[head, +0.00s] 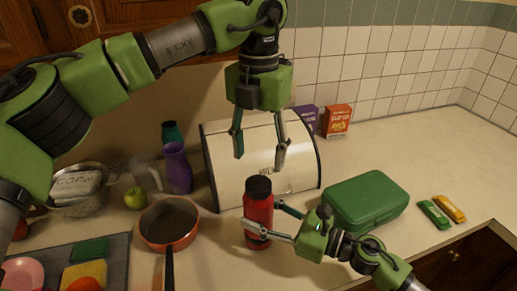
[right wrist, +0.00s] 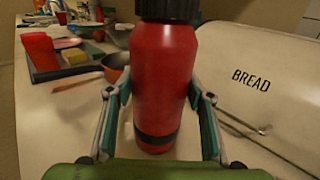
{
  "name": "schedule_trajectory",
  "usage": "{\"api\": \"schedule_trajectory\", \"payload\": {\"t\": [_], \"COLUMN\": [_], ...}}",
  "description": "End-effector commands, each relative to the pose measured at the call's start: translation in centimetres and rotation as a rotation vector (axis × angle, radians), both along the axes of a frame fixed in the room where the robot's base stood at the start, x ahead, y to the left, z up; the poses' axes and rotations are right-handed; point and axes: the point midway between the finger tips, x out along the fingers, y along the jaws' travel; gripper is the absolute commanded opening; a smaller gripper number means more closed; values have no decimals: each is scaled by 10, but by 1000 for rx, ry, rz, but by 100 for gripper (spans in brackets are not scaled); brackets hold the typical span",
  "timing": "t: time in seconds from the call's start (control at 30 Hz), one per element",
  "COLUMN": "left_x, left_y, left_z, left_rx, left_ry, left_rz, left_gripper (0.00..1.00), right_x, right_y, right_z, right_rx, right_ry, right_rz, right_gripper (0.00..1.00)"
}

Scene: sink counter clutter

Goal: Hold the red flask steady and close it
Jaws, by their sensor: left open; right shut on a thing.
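The red flask (head: 258,211) stands upright on the counter in front of the bread bin, with a black lid (head: 258,188) on its top. I cannot tell whether the lid is tight. My right gripper (head: 258,222) is shut on the flask's body from the right. In the right wrist view the flask (right wrist: 165,85) fills the middle between both fingers, and the lid (right wrist: 168,8) is cut off by the top edge. My left gripper (head: 260,150) is open and empty, pointing down above the flask and in front of the bread bin, apart from the lid.
The cream bread bin (head: 225,155) stands close behind the flask. A green lunch box (head: 366,200) is to the right, near my right arm. A copper pan (head: 169,222) is left of the flask. A purple bottle (head: 178,168) stands behind the pan. The counter at far right is mostly clear.

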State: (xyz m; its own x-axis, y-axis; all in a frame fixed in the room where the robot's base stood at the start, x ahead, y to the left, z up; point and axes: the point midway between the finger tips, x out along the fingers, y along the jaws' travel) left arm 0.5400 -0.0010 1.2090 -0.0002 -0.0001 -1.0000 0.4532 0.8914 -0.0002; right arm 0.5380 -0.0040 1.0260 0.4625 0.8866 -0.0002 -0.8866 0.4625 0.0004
Motion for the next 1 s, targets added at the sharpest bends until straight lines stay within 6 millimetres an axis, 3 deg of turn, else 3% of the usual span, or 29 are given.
{"api": "schedule_trajectory", "payload": {"t": [0.5, 0.93, 1.0], "left_x": [0, 0, 0], "left_y": [1, 0, 0], "left_z": [-69, -78, -78], "left_rx": [1, 0, 0], "left_ry": [2, 1, 1], "left_rz": [0, -1, -1], "left_gripper": [53, 53, 35], "right_x": [0, 0, 0], "right_y": [0, 0, 0], "right_z": [0, 0, 0], "right_rx": [1, 0, 0], "right_ry": [0, 0, 0], "right_rz": [0, 0, 0], "right_gripper": [0, 0, 0]}}
